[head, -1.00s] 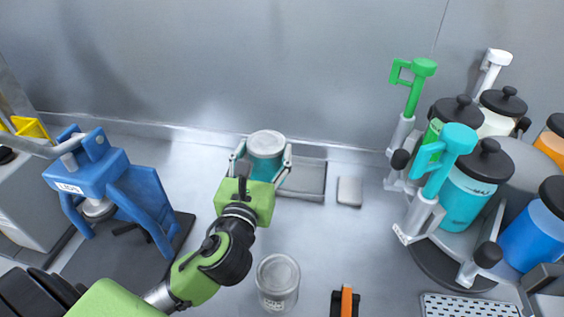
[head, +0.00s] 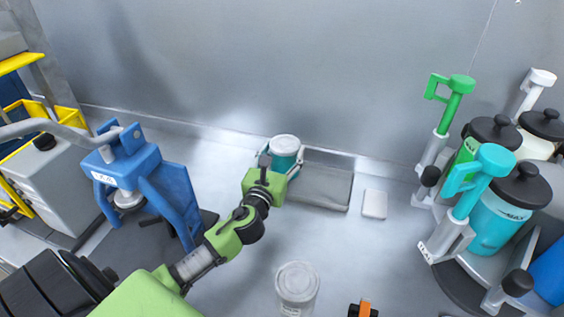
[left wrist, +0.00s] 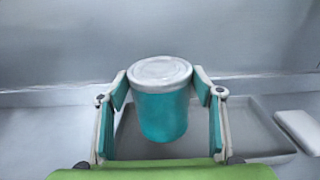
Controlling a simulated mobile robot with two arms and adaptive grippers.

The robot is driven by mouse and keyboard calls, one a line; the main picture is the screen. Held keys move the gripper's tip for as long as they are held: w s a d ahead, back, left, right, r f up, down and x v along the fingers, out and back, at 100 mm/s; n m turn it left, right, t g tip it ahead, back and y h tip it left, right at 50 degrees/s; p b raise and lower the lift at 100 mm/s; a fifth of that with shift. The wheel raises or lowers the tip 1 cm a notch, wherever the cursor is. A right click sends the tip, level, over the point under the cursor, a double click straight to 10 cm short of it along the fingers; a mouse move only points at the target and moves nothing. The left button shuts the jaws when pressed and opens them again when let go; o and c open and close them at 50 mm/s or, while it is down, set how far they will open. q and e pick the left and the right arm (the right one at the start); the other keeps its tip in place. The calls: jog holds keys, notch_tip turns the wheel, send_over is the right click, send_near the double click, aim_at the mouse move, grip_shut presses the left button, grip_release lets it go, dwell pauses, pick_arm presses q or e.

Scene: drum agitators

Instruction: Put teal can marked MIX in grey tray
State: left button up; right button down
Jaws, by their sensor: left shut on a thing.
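The teal can (head: 285,162) has a white lid and is upright, held in my left gripper (head: 278,160). In the left wrist view the can (left wrist: 163,115) stands between the two teal-padded fingers (left wrist: 162,110), which are shut on it. No MIX marking shows on the side I see. The grey tray (head: 322,187) is a shallow rectangle near the back wall. The can appears at its left end, and the wrist view shows the tray (left wrist: 255,130) behind and below it. The gap between can and tray floor cannot be told. My right gripper is not in view.
A white block (head: 374,204) lies right of the tray. A pale lidded can (head: 297,288) stands in front. A blue stand (head: 165,190) is at left. A carousel with lidded jars and a teal-handled pump (head: 480,175) fills the right. An orange-and-black object (head: 363,309) shows at the bottom edge.

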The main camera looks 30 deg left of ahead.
aim_at(280, 166)
pick_arm(q)
notch_tip(280, 166, down, 3)
jog(key=shift+w+a+f+b, duration=0.1)
jog(key=shift+w+a+b, duration=0.05)
jog(key=shift+b, duration=0.15)
jog(key=shift+f, duration=0.1)
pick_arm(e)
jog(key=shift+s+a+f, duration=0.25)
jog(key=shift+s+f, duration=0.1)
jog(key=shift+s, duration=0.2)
pick_arm(q)
jog(key=shift+f, duration=0.15)
jog(key=o, duration=2)
jog(key=shift+o, duration=0.2)
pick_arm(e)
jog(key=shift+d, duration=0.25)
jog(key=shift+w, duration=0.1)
